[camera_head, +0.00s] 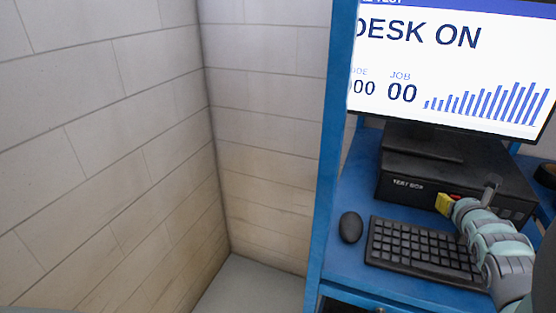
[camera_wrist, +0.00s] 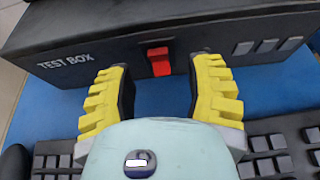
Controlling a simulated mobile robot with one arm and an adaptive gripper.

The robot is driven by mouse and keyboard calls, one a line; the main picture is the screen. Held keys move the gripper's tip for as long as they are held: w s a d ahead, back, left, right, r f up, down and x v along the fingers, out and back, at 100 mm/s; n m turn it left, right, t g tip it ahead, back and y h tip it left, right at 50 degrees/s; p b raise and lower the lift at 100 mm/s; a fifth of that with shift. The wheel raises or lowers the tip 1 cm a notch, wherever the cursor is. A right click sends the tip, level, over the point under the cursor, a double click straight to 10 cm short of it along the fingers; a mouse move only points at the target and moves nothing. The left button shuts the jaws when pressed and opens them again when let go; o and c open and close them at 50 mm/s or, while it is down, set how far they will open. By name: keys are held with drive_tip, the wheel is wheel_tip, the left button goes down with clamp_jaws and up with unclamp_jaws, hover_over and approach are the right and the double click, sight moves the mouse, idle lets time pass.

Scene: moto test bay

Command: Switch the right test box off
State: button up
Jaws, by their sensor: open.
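A black test box (camera_head: 400,180) lettered TEST BOX stands on the blue desk under the monitor. It also fills the top of the wrist view (camera_wrist: 110,45). Its front face carries a red rocker switch (camera_wrist: 158,62), bright red. Only this one test box shows. My gripper (camera_wrist: 160,72) is open, its yellow-padded fingers on either side of the switch with nothing between them. The fingertips are close to the box front; I cannot tell whether they touch it. In the head view my gripper (camera_head: 468,194) is in front of the box and hides part of its face.
A monitor (camera_head: 450,60) above reads DESK ON. A black keyboard (camera_head: 415,245) lies below my gripper, a mouse (camera_head: 350,227) at its left. Grey buttons (camera_wrist: 267,46) sit right of the switch. A blue upright (camera_head: 332,150) bounds the desk; bare floor (camera_head: 250,290) lies left.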

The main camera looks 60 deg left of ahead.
drive_tip(key=shift+b+x, duration=0.3)
drive_tip(key=shift+x, duration=0.95)
drive_tip(key=shift+o, duration=0.3)
drive_tip(key=shift+a, duration=0.15)
